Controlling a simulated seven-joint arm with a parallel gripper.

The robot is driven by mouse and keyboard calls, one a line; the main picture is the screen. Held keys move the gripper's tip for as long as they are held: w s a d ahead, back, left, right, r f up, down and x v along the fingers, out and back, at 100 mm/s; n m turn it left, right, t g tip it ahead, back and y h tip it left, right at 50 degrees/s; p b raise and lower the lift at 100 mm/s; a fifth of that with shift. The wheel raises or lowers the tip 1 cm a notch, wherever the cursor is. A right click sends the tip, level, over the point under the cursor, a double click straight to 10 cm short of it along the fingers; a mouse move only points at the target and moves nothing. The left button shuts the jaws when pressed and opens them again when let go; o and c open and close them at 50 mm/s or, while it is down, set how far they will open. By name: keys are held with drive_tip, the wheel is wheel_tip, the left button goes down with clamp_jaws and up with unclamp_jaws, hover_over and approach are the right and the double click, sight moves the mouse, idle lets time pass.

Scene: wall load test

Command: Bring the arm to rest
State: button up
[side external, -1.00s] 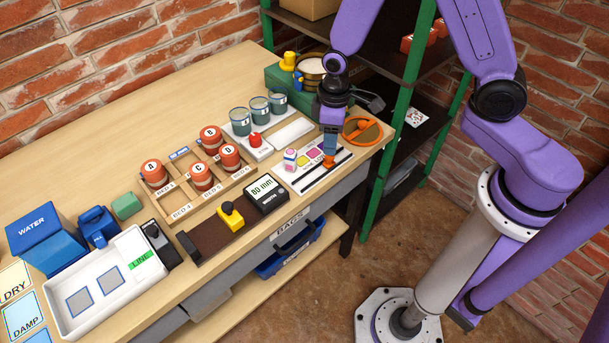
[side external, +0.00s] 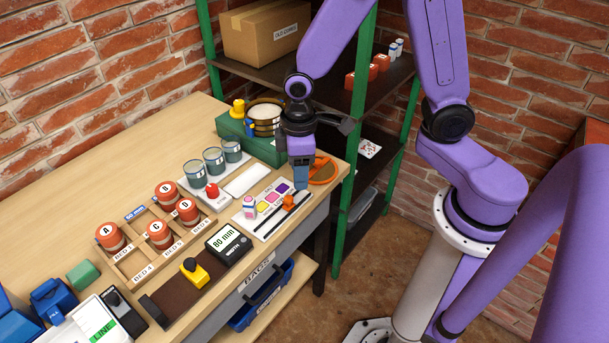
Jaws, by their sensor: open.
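My gripper (side external: 300,188) hangs from my purple arm over the right end of the wooden workbench (side external: 75,185). Its fingers point down at the right edge of a white card (side external: 267,209) with coloured squares. A small orange-and-black piece (side external: 289,202) lies on the card just below and left of the fingertips. The gripper is open. Whether the fingertips touch the card is hard to tell. An orange ring-shaped item (side external: 323,170) lies just right of the gripper, partly behind it.
Orange lettered jars (side external: 109,237) stand in a wooden rack. Grey-green cups (side external: 193,173) and a green box (side external: 262,148) with a bowl stand behind. A black-and-green shelf (side external: 342,97) holds a cardboard box (side external: 265,42). The bench's far left is clear.

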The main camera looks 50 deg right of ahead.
drive_tip(key=s+d+r+n, duration=0.1)
drive_tip(key=s+d+r, duration=0.1)
drive_tip(key=s+r, duration=0.3)
drive_tip(key=s+d+r+n, duration=0.2)
drive_tip(key=s+r, duration=0.3)
drive_tip(key=s, duration=0.7)
drive_tip(key=shift+s+d+n, duration=0.2)
drive_tip(key=shift+s+n, duration=0.05)
drive_tip(key=shift+n, duration=0.05)
